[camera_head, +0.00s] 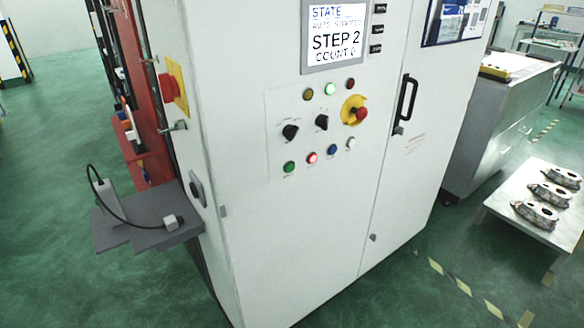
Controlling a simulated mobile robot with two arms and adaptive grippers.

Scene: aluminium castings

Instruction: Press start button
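A white control cabinet (290,235) fills the middle of the head view. Its panel has a row of small round buttons: green (289,166), red and lit (312,158), blue (332,149) and white (351,143). Their labels are too small to read, so I cannot tell which one is marked start. Above them are two black rotary knobs, a red emergency stop (360,114) on a yellow plate and three indicator lamps, the middle green one (330,88) lit. The screen (336,35) reads "STEP 2". Neither of my grippers is in view.
A grey shelf (150,220) with a cabled device juts from the cabinet's left side. A black door handle (406,98) sticks out at the right. A low table (510,212) with metal castings (535,214) stands at right. The green floor in front is clear.

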